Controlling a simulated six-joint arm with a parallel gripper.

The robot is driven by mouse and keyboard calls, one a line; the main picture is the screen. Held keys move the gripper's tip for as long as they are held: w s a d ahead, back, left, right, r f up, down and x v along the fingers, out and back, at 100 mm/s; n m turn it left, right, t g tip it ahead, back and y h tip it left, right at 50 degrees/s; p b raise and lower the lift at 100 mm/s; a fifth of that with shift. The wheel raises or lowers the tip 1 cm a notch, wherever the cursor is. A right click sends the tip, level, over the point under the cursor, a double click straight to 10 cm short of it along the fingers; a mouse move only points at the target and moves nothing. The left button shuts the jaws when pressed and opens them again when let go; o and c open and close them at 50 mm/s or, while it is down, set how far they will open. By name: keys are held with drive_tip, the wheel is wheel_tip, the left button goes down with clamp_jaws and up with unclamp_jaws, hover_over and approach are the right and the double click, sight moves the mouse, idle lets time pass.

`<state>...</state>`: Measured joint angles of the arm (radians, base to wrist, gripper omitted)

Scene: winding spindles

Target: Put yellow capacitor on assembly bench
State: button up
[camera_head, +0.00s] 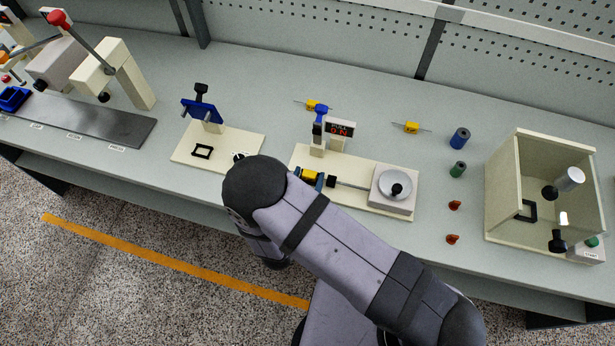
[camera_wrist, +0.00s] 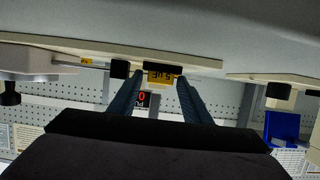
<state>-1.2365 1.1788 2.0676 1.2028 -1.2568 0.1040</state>
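A yellow capacitor (camera_head: 309,175) sits on the cream base of the winding fixture (camera_head: 352,182), at the left end of its shaft. In the wrist view the same yellow block (camera_wrist: 161,79) shows printed marking and has a black piece just beyond it. My gripper (camera_wrist: 160,82) has its two dark blue fingers on either side of the block, with a narrow gap visible at each side. In the head view my arm hides most of the gripper. Two more yellow capacitors with wire leads lie on the bench behind, one (camera_head: 314,106) behind the display, one (camera_head: 411,127) farther right.
A cream plate with a blue-topped fixture (camera_head: 202,110) stands left. A lever press (camera_head: 98,70) is at far left. An open cream box (camera_head: 500,185) stands at far right.

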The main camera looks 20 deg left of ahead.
idle(0.4)
drive_tip(key=b+v, duration=0.1)
drive_tip(key=v, duration=0.1)
drive_tip(key=b+v, duration=0.1)
drive_tip(key=v, duration=0.1)
drive_tip(key=b+v, duration=0.1)
drive_tip(key=v, duration=0.1)
drive_tip(key=shift+s+a+f, duration=0.15)
drive_tip(key=shift+a+f, duration=0.15)
drive_tip(key=shift+o, duration=0.5)
drive_tip(key=shift+s+d+r+b, duration=0.1)
drive_tip(key=shift+s+r+b, duration=0.25)
drive_tip(key=shift+s, duration=0.25)
